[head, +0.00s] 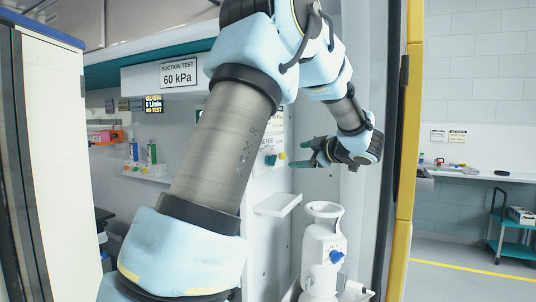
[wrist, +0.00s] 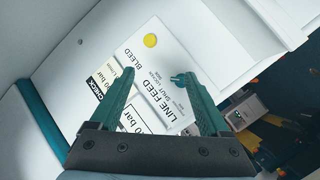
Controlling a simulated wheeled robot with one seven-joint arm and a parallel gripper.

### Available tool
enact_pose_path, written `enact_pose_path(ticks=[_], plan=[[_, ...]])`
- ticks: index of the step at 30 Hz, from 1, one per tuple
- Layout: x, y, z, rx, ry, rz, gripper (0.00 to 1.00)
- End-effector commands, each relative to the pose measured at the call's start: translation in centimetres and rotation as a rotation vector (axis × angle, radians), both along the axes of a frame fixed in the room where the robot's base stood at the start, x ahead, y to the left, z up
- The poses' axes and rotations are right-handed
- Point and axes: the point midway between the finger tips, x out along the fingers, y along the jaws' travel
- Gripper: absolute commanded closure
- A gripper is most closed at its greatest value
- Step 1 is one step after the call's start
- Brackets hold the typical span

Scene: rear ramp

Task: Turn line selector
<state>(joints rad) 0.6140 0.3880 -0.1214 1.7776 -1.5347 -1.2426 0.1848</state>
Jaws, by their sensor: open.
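The knob also shows in the head view (head: 270,160). In the head view my gripper (head: 299,154) is right of the knob.
A white device with a blue knob (head: 336,256) stands below my gripper. A small white shelf (head: 278,204) juts from the wall under the panel. A yellow-edged door post (head: 404,150) stands to the right. A shelf with bottles (head: 146,172) is at the left.

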Motion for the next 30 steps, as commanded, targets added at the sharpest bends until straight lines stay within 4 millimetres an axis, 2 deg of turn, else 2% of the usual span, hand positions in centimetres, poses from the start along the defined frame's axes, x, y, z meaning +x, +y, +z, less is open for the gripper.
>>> enact_pose_path(ticks=[1, 4, 9, 14, 24, 30], plan=[[-1.1, -0.4, 0.7, -0.016, 0.006, 0.067, 0.2], [-3.0, -0.5, 0.9, -0.035, 0.03, 0.175, 0.2], [-4.2, -0.3, 0.9, -0.041, 0.054, 0.248, 0.2], [-3.0, 1.0, 0.4, -0.04, 0.056, 0.251, 0.2], [1.2, 5.3, -1.2, -0.039, 0.055, 0.249, 0.2], [2.6, 6.7, -1.8, -0.04, 0.054, 0.247, 0.2]])
